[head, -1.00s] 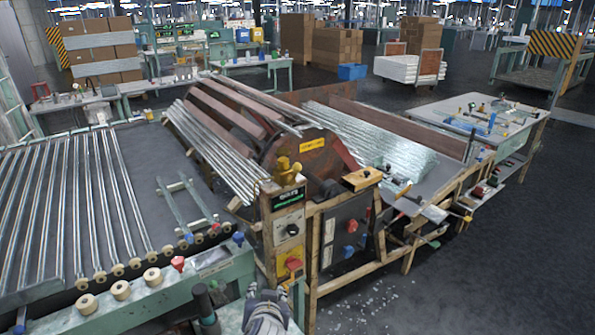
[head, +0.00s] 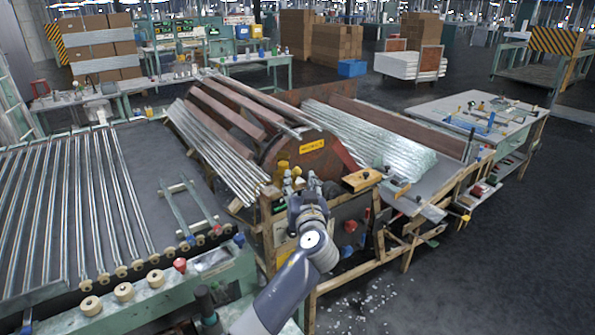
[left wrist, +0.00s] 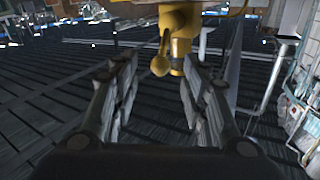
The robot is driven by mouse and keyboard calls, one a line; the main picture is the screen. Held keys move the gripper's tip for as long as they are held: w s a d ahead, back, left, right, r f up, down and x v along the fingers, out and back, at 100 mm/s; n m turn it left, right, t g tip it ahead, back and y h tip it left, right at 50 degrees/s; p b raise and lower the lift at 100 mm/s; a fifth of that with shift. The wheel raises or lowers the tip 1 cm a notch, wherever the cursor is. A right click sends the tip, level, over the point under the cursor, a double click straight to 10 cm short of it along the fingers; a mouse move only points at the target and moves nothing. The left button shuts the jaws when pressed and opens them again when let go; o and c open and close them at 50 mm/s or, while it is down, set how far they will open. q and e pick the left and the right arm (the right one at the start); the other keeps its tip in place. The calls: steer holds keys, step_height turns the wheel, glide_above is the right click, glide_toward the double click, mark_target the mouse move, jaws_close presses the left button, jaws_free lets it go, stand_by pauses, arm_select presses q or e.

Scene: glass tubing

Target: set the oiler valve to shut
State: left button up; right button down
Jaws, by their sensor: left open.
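The oiler valve is a yellow brass fitting on top of the control box at the machine's front corner. In the head view only part of the valve (head: 282,167) shows behind my left gripper (head: 302,184). In the left wrist view the valve (left wrist: 182,28) stands upright at top centre, with a round-ended lever (left wrist: 160,64) hanging down on its left. My left gripper (left wrist: 160,85) is open and empty. Its fingers point at the valve, with the lever end in line with the gap between them. I cannot tell whether they touch.
The drum machine (head: 312,146) with a wooden frame stands behind the gripper. A small wooden block (head: 361,180) sits to the right of the valve. Glass tubes (head: 75,215) lie on the left bench. A worktable (head: 478,118) is at right. The floor at lower right is open.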

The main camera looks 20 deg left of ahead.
mark_target(297, 175)
arm_select(q)
steer(key=shift+p+x, duration=0.5)
steer(key=shift+x, duration=1.5)
jaws_close()
